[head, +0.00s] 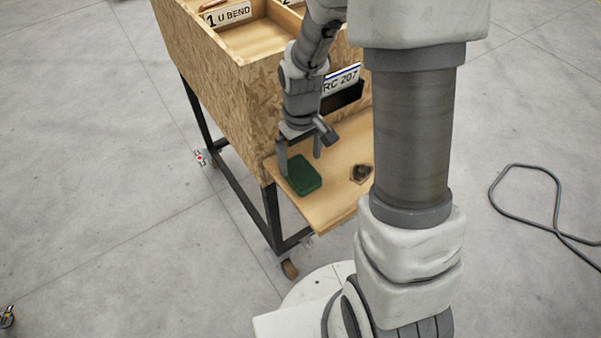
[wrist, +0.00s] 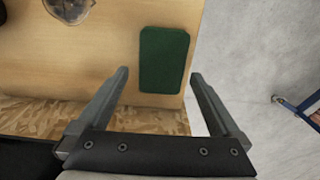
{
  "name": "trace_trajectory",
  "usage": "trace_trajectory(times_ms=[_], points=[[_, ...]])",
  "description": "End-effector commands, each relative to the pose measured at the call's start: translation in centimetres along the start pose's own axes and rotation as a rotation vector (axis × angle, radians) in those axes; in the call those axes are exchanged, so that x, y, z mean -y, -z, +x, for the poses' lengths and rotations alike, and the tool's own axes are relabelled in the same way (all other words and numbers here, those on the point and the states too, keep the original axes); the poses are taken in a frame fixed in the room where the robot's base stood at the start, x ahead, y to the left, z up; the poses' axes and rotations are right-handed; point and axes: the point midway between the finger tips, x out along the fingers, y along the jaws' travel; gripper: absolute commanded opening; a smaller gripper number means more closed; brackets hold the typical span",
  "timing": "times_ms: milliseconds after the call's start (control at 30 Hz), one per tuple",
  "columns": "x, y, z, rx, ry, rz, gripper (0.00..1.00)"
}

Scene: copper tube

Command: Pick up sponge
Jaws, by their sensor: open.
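The sponge (head: 303,175) is a dark green rounded block lying flat on a wooden shelf, near its left edge. In the wrist view the sponge (wrist: 164,60) lies just beyond the fingertips, roughly between their lines. My gripper (head: 301,152) is open and empty, with its fingers pointing down over the shelf beside the sponge. In the wrist view my gripper (wrist: 160,74) has both fingers apart, with nothing between them. I cannot tell the exact height of the fingertips above the shelf.
The wooden shelf (head: 335,198) juts from a chipboard cart (head: 222,85) with labelled compartments on top. A small dark metallic object (head: 361,174) lies on the shelf right of the sponge. A cable (head: 530,222) lies on the grey floor at right.

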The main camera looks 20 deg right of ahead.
Motion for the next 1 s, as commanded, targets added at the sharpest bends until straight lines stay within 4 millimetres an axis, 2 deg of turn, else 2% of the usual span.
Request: trace_trajectory(times_ms=[100,300,600,1000], points=[[0.3,-0.5,1.9,0.008,0.002,-0.001,1.0],[0.3,-0.4,3.9,0.003,0.001,0.0,1.0],[0.3,-0.4,4.2,0.001,0.0,0.0,0.98],[0.3,-0.3,4.2,0.001,0.0,0.0,0.26]])
